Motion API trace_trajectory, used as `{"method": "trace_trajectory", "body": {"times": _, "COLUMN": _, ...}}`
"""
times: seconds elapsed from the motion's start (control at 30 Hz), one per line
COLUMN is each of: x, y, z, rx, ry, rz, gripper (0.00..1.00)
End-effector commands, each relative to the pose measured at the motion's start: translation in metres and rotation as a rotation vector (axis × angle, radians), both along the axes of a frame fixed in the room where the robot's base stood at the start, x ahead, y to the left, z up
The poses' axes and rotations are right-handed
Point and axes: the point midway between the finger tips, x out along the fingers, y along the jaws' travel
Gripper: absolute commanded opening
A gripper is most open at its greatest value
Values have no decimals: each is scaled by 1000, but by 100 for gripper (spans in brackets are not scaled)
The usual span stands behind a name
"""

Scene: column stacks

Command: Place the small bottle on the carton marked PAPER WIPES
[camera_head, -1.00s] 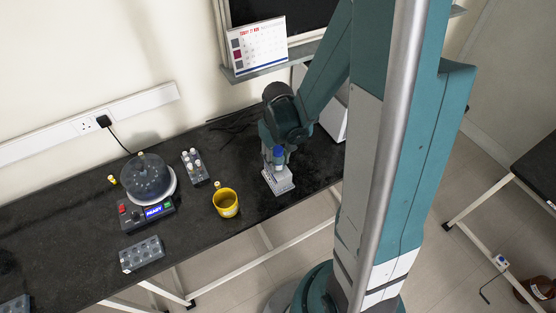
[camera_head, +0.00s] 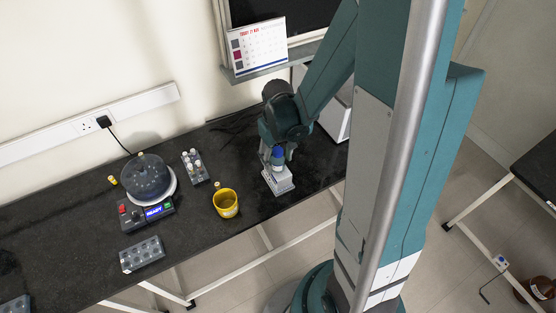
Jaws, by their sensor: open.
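The small bottle with a blue cap (camera_head: 277,157) is at my gripper (camera_head: 278,153), over the carton (camera_head: 280,183). My gripper is open and points down around the bottle's top. The carton is a small whitish-grey box near the right part of the black bench. Its marking is too small to read. The bottle's lower part appears to meet the carton's top, but the view is too small to confirm contact. The gripper fingers partly hide the bottle.
A yellow cup (camera_head: 225,204) stands left of the carton. Farther left are a rack of small vials (camera_head: 194,168), a domed device with a display (camera_head: 148,185) and a grey block with wells (camera_head: 142,255). A calendar (camera_head: 258,45) stands on a shelf behind.

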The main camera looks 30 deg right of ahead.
Motion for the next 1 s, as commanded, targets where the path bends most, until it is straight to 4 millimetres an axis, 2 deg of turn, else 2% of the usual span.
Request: {"method": "trace_trajectory", "body": {"times": 1.0, "x": 0, "y": 0, "z": 98, "rx": 0, "ry": 0, "rz": 0, "gripper": 48}}
